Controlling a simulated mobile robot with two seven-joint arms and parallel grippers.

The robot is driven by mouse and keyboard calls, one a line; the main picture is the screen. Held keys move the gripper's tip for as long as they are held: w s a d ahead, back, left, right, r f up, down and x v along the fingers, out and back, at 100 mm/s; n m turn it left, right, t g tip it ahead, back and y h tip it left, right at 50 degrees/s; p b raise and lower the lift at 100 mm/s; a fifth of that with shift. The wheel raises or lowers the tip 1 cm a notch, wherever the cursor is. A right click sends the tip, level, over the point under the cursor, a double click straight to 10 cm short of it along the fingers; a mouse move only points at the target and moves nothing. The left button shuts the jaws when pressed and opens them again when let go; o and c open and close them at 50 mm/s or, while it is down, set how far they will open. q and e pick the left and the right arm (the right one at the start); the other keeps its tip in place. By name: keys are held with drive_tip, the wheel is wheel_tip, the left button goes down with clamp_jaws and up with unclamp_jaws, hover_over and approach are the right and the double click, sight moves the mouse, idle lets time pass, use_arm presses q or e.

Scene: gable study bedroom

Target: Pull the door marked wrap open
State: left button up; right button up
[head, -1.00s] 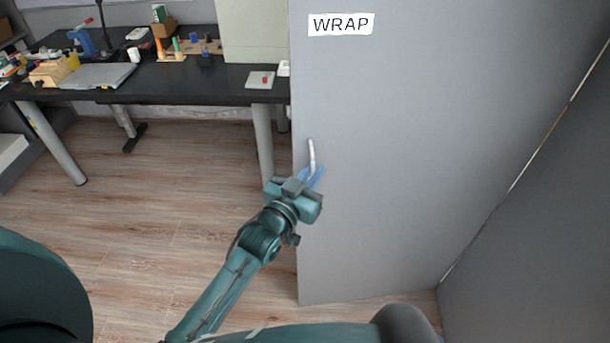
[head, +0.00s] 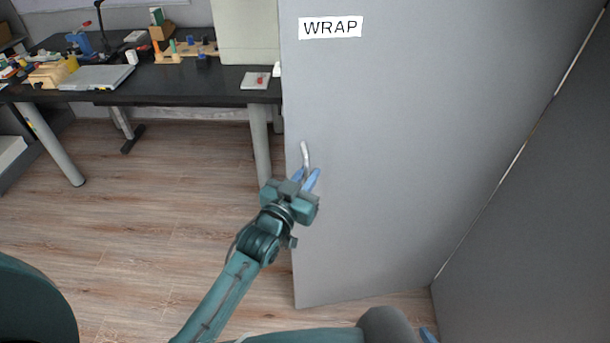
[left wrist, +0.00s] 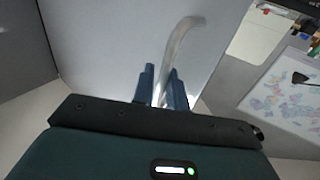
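The grey door (head: 390,150) carries a white sign (head: 330,27) reading WRAP and stands swung out from the darker grey panel at the right. Its pale, curved, upright handle (head: 304,153) is near the door's left edge. My left gripper (head: 306,177) is at the lower part of the handle. In the left wrist view the blue fingers (left wrist: 160,92) are close together on both sides of the handle (left wrist: 178,48), shut on it. Of my right gripper, only a small blue tip (head: 428,336) seems to show at the bottom edge; its state is hidden.
A black desk (head: 180,93) with a laptop (head: 97,76), a small tray (head: 255,81) and several small items stands behind, at the left. A grey panel (head: 530,220) stands at the right. The wooden floor (head: 150,220) left of the door is clear.

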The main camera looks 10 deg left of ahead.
use_arm(q)
drive_tip(key=shift+o, duration=1.3)
drive_tip(key=shift+d, duration=0.15)
drive_tip(key=shift+s+a+f, duration=0.1)
drive_tip(key=shift+s+a, duration=0.15)
drive_tip(key=shift+s, duration=0.15)
drive_tip(key=b+v, duration=0.1)
drive_tip(key=v, duration=1.1)
drive_tip(key=shift+s, duration=0.1)
